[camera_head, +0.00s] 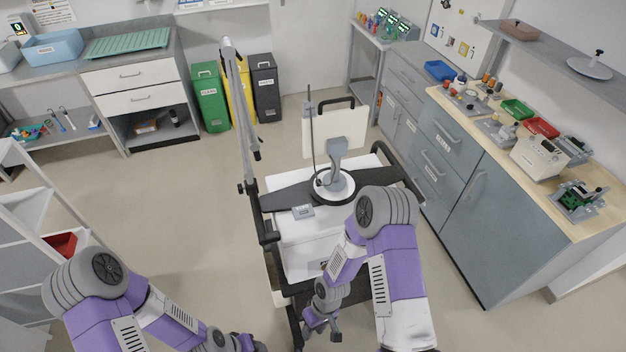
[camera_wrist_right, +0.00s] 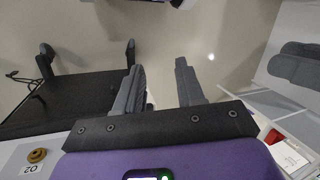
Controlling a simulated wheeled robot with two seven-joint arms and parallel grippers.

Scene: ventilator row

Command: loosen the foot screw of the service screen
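The service screen appears to be the pale panel (camera_head: 319,132) with a dark handle on top, seen on the cart. A grey bracket (camera_head: 338,156) joins it to a round white foot (camera_head: 333,186) on a dark board. I cannot make out the foot screw. My right gripper (camera_head: 322,332) is low at the cart's near end, well short of the foot. In the right wrist view its two fingers (camera_wrist_right: 158,70) are apart with only floor between them. My left gripper (camera_head: 248,345) is at the bottom edge of the head view, mostly cut off.
The white cart (camera_head: 303,252) has dark rails and a tall grey jointed arm (camera_head: 240,115) at its left. A small grey box (camera_head: 303,211) lies near the foot. A brass fitting (camera_wrist_right: 37,155) marked O2 shows in the wrist view.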

